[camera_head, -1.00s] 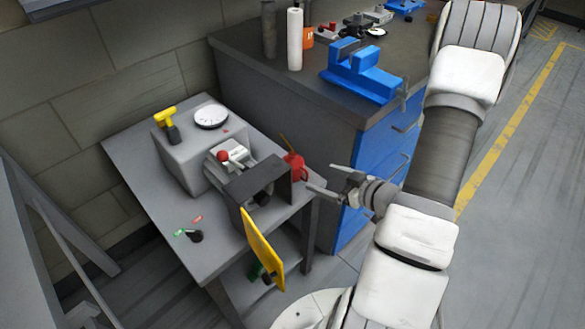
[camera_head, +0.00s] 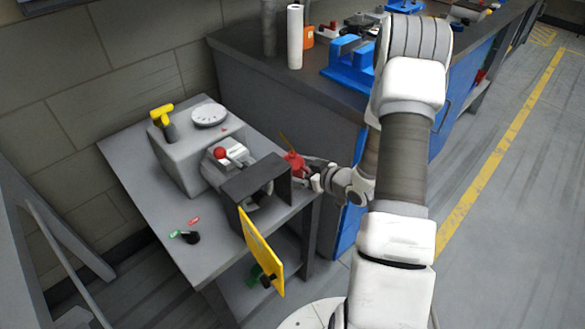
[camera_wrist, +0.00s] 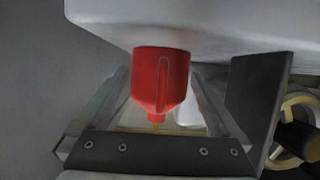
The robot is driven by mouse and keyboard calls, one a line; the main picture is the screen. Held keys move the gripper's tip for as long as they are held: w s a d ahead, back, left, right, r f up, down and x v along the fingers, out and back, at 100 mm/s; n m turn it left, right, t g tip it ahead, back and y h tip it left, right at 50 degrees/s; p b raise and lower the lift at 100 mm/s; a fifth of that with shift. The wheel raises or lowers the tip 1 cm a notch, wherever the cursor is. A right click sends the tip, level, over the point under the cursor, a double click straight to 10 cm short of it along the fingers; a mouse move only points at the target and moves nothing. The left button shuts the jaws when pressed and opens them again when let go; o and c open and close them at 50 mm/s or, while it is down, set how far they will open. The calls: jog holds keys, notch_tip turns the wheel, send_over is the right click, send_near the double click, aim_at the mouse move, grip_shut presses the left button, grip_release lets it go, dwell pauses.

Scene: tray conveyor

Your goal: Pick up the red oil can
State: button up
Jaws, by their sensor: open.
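The red oil can (camera_head: 294,161) with a thin yellowish spout stands on the grey table, just behind the dark open-fronted box. In the wrist view the red can (camera_wrist: 160,75) is between the two fingers of my gripper (camera_wrist: 162,90), with its handle ridge facing the camera. The fingers are open, one on each side of the can, with gaps that look clear. In the head view my gripper (camera_head: 308,167) reaches the can from the right, and its fingertips are partly hidden around the can.
The grey table (camera_head: 150,200) carries a machine (camera_head: 190,150) with a white dial and yellow handle. A workbench (camera_head: 290,100) with a blue vise (camera_head: 350,62) stands behind.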

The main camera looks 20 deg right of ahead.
jog(key=c, duration=1.4)
jog(key=shift+c, duration=0.3)
jog(key=shift+r, duration=0.1)
